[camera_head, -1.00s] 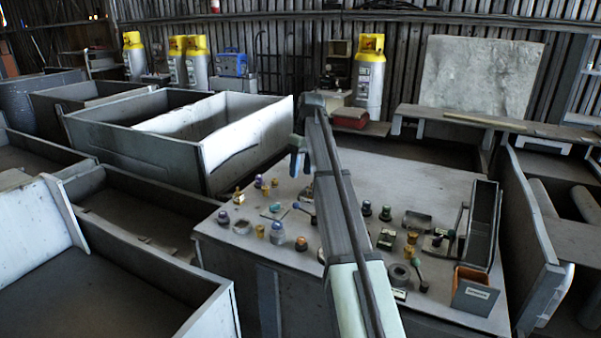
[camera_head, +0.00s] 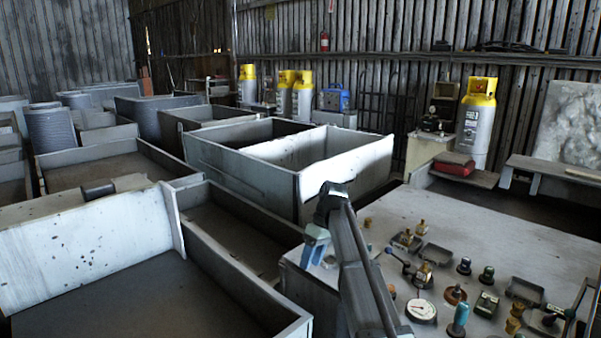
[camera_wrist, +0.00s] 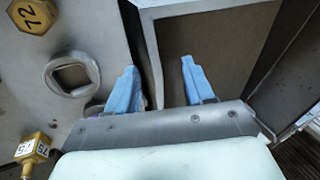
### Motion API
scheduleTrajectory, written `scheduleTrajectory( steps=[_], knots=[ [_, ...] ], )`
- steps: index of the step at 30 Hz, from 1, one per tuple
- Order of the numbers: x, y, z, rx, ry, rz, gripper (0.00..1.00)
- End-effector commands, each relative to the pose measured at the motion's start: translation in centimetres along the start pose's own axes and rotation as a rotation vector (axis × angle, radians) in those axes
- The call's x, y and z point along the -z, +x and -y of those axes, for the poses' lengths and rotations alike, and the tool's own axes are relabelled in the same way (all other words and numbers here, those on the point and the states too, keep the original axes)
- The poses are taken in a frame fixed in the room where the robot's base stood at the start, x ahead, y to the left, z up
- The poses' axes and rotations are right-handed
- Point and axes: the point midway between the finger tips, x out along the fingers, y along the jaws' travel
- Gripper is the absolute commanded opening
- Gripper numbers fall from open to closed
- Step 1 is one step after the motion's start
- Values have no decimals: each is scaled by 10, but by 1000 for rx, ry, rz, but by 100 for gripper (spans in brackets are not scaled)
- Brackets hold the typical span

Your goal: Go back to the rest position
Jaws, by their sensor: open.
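My gripper (camera_head: 315,250) is at the left edge of the grey worktable (camera_head: 460,225) in the head view, with one pale blue finger hanging down. In the wrist view my gripper (camera_wrist: 160,72) shows two blue fingers spread apart, with nothing between them. Below the fingers are a pale rim and a dark brown surface. My arm runs up from the bottom of the head view, and hides part of the table.
Small parts cover the table, including a white dial (camera_head: 421,311) and a blue-topped cylinder (camera_head: 459,320). The wrist view shows a yellow hexagonal piece (camera_wrist: 33,15) and a grey ring (camera_wrist: 72,75). Open metal bins (camera_head: 240,262) stand left of the table.

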Motion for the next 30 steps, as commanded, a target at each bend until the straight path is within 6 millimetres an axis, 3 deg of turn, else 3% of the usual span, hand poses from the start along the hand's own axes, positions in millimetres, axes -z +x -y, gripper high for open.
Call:
scheduleTrajectory(
  steps=[1, 3, 9, 14, 24, 30],
  knots=[
    [6, 23, 26, 20, -44, 9, 52],
    [16, 48, 55, 48, -101, 15, 52],
    [32, 117, 139, 129, -258, 38, 52],
    [33, 168, 207, 197, -377, 57, 52],
    [1, 261, 346, 345, -609, 104, 52],
    [-27, 294, 396, 400, -664, 145, 52]
  ],
)
